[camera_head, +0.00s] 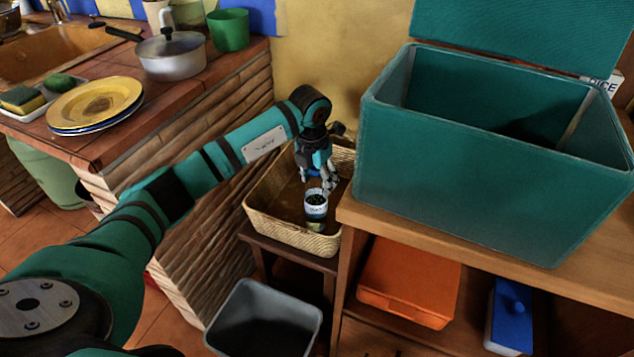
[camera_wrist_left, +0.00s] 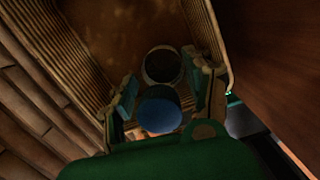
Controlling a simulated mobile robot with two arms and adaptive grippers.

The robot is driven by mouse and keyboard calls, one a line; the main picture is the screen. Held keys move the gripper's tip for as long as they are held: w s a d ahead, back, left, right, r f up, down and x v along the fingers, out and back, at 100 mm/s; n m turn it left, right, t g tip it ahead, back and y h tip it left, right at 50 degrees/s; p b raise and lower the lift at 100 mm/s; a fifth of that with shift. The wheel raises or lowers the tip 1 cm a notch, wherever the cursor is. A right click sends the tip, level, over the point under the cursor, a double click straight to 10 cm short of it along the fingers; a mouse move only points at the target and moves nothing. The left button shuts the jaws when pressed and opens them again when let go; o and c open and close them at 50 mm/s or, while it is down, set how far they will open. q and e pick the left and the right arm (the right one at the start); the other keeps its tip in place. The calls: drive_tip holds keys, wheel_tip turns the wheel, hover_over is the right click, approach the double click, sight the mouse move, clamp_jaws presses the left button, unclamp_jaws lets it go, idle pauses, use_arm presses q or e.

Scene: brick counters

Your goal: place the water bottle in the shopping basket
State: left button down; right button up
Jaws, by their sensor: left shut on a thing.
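The water bottle shows in the left wrist view as a round blue top (camera_wrist_left: 160,112) between the fingers. My left gripper (camera_head: 317,182) reaches down inside the woven shopping basket (camera_head: 288,233), and is shut on the bottle. The gripper (camera_wrist_left: 164,100) also shows in the left wrist view, low between the basket walls. In the head view a small container with a white label (camera_head: 316,207) is just below the fingers; I cannot tell whether it is the bottle. My fingers hide part of the basket's inside. My right gripper is not in view.
A dark round-topped thing (camera_wrist_left: 162,65) is inside the basket beside the bottle. A large open teal box (camera_head: 480,150) stands on the wooden shelf at right. A grey bin (camera_head: 263,318) stands below. A brick counter with plates (camera_head: 95,102) and a pot (camera_head: 171,55) is at left.

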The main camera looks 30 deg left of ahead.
use_arm(q)
drive_tip(key=shift+f, duration=0.35)
drive_tip(key=shift+r, duration=0.1)
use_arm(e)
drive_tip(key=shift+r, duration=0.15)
use_arm(q)
drive_tip(key=c, duration=0.5)
unclamp_jaws()
drive_tip(key=shift+r, duration=0.1)
drive_tip(key=r, duration=0.4)
drive_tip(key=s+r+p, duration=0.1)
drive_tip(key=r, duration=0.2)
drive_tip(key=r+p, duration=0.1)
drive_tip(key=r, duration=0.3)
drive_tip(key=shift+s+a+r, duration=0.1)
drive_tip(key=shift+s+r, duration=0.15)
drive_tip(key=shift+r, duration=0.1)
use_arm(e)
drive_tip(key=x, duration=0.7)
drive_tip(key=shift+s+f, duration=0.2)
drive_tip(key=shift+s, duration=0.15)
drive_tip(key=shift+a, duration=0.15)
